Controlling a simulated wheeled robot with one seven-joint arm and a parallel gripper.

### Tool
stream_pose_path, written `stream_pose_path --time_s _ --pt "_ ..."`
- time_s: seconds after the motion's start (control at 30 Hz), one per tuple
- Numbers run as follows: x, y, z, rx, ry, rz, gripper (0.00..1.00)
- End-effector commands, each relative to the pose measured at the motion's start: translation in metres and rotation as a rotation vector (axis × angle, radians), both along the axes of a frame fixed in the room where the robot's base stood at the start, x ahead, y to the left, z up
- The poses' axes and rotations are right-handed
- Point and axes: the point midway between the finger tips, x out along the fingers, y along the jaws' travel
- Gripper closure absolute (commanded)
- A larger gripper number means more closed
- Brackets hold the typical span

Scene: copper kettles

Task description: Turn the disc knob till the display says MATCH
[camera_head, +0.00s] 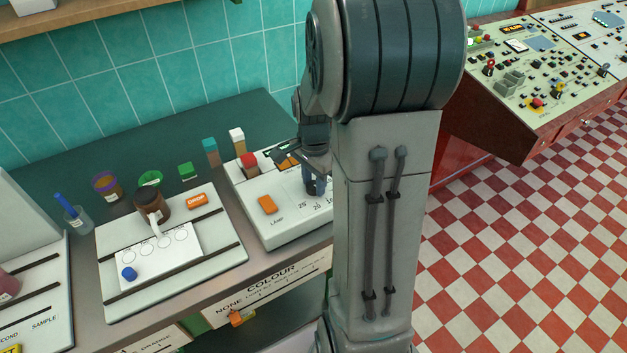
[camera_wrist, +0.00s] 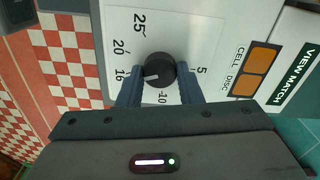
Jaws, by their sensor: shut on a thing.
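The black disc knob (camera_wrist: 160,67) sits on the white panel (camera_wrist: 195,22) in the wrist view. My gripper (camera_wrist: 159,88) is shut on it, one blue-grey finger on each side. The knob's white pointer aims to the lower left, close to 15 on the scale of 5 to 25. To the right are two orange windows, CELL (camera_wrist: 262,55) and DISC (camera_wrist: 245,86), of similar colour. A dark green plate (camera_wrist: 296,77) beside them reads VIEW MATCH. In the head view my arm hides the knob and much of the white instrument (camera_head: 284,226).
An orange LAMP button (camera_head: 267,204) is on the instrument's front left. A tray (camera_head: 228,262) with a brown jar (camera_head: 151,204) lies to the left. A control console (camera_head: 540,80) stands at the right.

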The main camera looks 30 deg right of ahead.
Motion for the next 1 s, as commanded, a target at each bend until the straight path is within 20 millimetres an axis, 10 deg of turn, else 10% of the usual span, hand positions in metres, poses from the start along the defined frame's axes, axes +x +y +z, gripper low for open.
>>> stream_pose_path --time_s 0.33,0.37,0.43,0.77,1.0 --pt "0.001 0.0 0.001 -0.001 -0.002 -0.002 0.91" --pt "0.001 0.0 0.001 -0.001 -0.002 -0.002 0.62" --pt "0.001 0.0 0.001 -0.001 -0.002 -0.002 0.46" --pt "0.001 0.0 0.003 -0.001 -0.002 -0.001 0.46" --pt "0.002 0.0 0.04 -0.002 -0.008 -0.001 0.46"
